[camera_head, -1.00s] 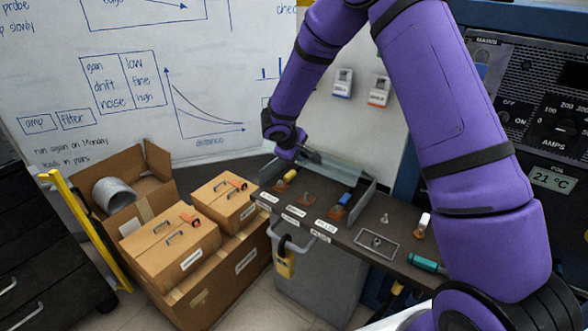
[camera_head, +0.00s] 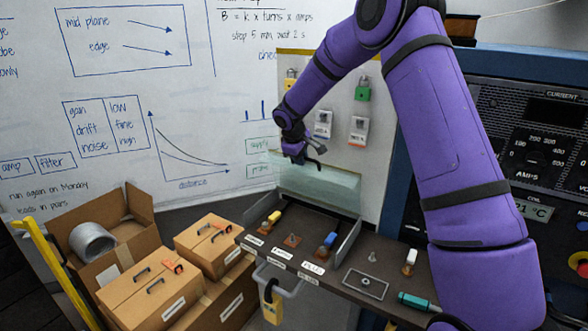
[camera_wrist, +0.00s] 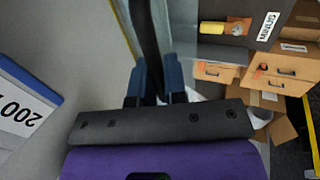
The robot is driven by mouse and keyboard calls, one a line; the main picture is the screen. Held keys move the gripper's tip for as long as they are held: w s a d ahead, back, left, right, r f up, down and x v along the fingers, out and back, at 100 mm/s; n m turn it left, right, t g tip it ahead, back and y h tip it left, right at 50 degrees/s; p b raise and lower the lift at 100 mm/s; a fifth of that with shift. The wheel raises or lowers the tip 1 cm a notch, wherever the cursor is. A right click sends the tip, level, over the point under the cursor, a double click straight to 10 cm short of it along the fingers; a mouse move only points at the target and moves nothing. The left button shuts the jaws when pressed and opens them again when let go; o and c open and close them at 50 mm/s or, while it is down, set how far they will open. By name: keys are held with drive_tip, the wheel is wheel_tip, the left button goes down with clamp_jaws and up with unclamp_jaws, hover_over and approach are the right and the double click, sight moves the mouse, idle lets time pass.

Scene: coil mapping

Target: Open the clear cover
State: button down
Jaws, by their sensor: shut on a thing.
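The clear cover (camera_head: 318,188) is a pale see-through panel standing raised at the back of the open-topped grey housing, in the head view. My gripper (camera_head: 308,158) is at its upper edge. In the wrist view, the two blue fingers of my gripper (camera_wrist: 154,80) are closed on a dark strip at the cover's edge. Below the cover, a yellow-handled switch (camera_head: 273,218), an orange-based post (camera_head: 292,239) and a blue-handled switch (camera_head: 328,243) are uncovered on the bench. The yellow one also shows in the wrist view (camera_wrist: 212,28).
Grey side walls (camera_head: 347,242) flank the switches. A padlock (camera_head: 271,303) hangs at the bench front. Cardboard boxes (camera_head: 150,285) stand at the left. A teal-handled tool (camera_head: 415,301) lies at the right, near the instrument rack (camera_head: 520,140). Wall switches (camera_head: 357,130) are close behind my gripper.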

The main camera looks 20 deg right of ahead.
drive_tip(key=shift+w+d+r, duration=0.3)
drive_tip(key=shift+w+d, duration=0.4)
drive_tip(key=shift+d, duration=0.2)
drive_tip(key=shift+w+d+r, duration=0.3)
drive_tip(key=shift+w+d, duration=0.35)
drive_tip(key=shift+d, duration=0.25)
drive_tip(key=c, duration=1.2)
unclamp_jaws()
drive_tip(key=shift+o, duration=0.2)
drive_tip(key=v, duration=1)
drive_tip(key=shift+r, duration=0.3)
drive_tip(key=shift+s+a, duration=0.1)
drive_tip(key=shift+s, duration=0.05)
